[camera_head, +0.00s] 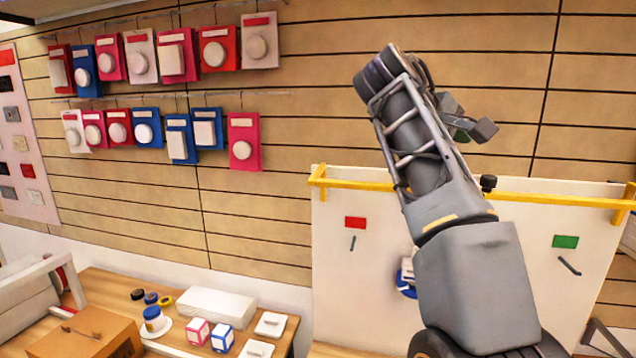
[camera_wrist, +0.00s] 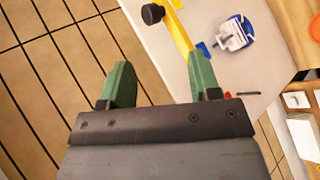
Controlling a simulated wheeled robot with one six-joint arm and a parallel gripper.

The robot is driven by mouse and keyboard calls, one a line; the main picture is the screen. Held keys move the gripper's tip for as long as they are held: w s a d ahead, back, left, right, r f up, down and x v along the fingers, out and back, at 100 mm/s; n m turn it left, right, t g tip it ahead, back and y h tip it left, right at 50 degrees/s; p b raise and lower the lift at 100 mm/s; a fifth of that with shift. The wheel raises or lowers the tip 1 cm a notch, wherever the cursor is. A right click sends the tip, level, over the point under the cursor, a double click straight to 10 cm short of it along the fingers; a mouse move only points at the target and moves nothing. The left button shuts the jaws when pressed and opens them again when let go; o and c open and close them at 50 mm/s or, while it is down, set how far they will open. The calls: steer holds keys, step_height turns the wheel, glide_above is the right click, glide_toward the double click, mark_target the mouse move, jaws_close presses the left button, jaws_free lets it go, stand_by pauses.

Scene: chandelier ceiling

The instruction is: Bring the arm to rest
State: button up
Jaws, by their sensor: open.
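My arm stands raised and bent at the right of the head view, in front of a white board. My gripper (camera_wrist: 160,66) shows in the wrist view with its two green fingers apart. Nothing is between the fingers. In the head view the gripper is partly hidden behind my arm, and only some dark grey parts of it show beside the upper arm. It appears clear of the wall and the board.
The white board (camera_head: 340,275) has a yellow rail (camera_head: 545,199), a red label (camera_head: 355,223) and a green label (camera_head: 565,241). A blue-and-white item (camera_wrist: 235,33) hangs there. Packets hang on the slatted wall (camera_head: 290,200). A wooden table (camera_head: 100,287) holds boxes and a jar (camera_head: 153,318).

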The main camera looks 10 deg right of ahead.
steer(key=s+a+f+m+t+y+b, duration=0.1)
steer(key=s+a+f+y, duration=0.2)
steer(key=f, duration=1.1)
steer(key=s+a+f+m+t+y+b, duration=0.1)
steer(key=s+a+f+y+b, duration=0.1)
steer(key=a+f, duration=0.6)
steer(key=s+a+f+m+y+b, duration=0.1)
steer(key=s+a+f+y, duration=0.4)
steer(key=f, duration=1.5)
steer(key=shift+a+m+t+y, duration=0.3)
steer(key=shift+m+t, duration=0.1)
steer(key=shift+m, duration=0.1)
steer(key=shift+d+f, duration=0.1)
